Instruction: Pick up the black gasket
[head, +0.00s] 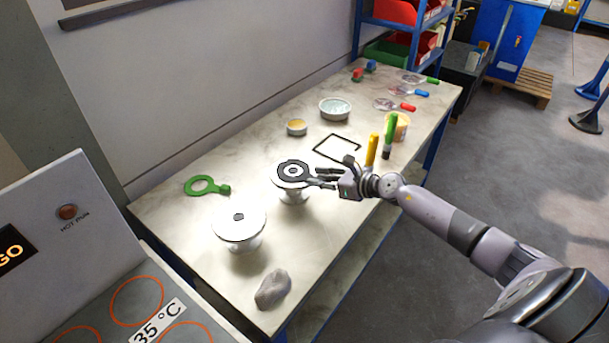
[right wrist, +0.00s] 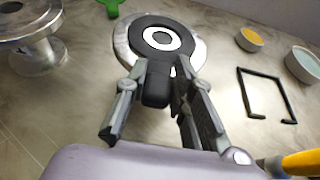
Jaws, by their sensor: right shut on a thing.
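The black gasket (head: 281,172) is a flat ring with a tab, over the white top flange of the far vessel (head: 294,196). In the right wrist view, the gasket (right wrist: 137,36) lies across the metal flange, its hole roughly over the middle; I cannot tell if it touches. My right gripper (head: 325,178) comes in from the right and is shut on the gasket's tab. The right wrist view shows the fingers (right wrist: 158,82) on both sides of the tab. My left gripper is not in view.
A grey stone (head: 272,289) lies near the front edge.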

